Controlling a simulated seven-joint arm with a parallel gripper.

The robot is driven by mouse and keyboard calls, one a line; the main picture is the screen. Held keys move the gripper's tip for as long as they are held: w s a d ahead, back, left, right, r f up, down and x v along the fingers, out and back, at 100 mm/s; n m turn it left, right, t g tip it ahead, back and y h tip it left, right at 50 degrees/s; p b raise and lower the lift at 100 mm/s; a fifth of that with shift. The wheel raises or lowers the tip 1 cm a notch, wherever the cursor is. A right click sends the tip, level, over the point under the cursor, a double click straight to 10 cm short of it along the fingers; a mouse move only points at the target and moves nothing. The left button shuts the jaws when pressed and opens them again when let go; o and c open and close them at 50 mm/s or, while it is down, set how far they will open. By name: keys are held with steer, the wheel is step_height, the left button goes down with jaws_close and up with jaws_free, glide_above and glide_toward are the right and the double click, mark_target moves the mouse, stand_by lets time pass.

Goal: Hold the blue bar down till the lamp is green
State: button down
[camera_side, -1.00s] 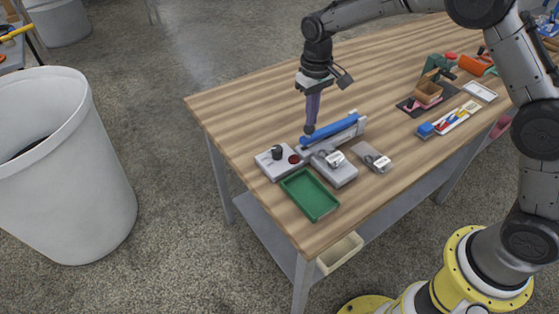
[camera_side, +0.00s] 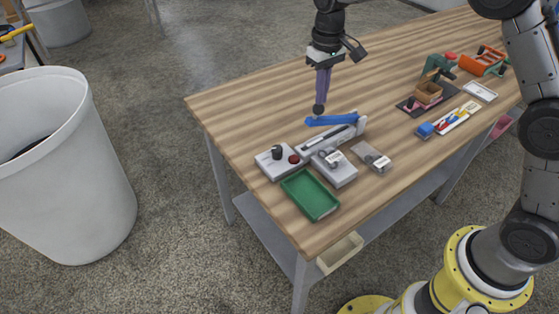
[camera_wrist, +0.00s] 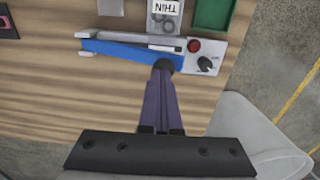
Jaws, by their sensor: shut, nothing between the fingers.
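The blue bar (camera_side: 332,120) is hinged at its right end on a grey press-like device (camera_side: 326,143) in the side view. Its free left end is raised clear of the device's base. The bar also shows in the wrist view (camera_wrist: 125,52). My gripper (camera_side: 318,109) is shut and empty, pointing down, its dark tip at or just above the bar's free end. In the wrist view my gripper's tip (camera_wrist: 163,65) overlaps the bar's end; I cannot tell whether they touch. The lamp (camera_side: 293,158) is red, beside a black knob (camera_side: 276,153); it is red in the wrist view (camera_wrist: 194,46) too.
A grey block with rings and a label (camera_side: 333,168) and a green tray (camera_side: 310,195) sit in front of the device. A grey plate (camera_side: 371,157) lies to its right. Several tools and a card stand further right. The wood tabletop (camera_side: 250,105) behind and left is clear.

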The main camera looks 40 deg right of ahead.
steer(key=d+r, duration=0.8)
steer(key=r, duration=0.5)
steer(key=shift+d+r, duration=0.2)
steer(key=shift+r, duration=0.15)
stand_by(1.3)
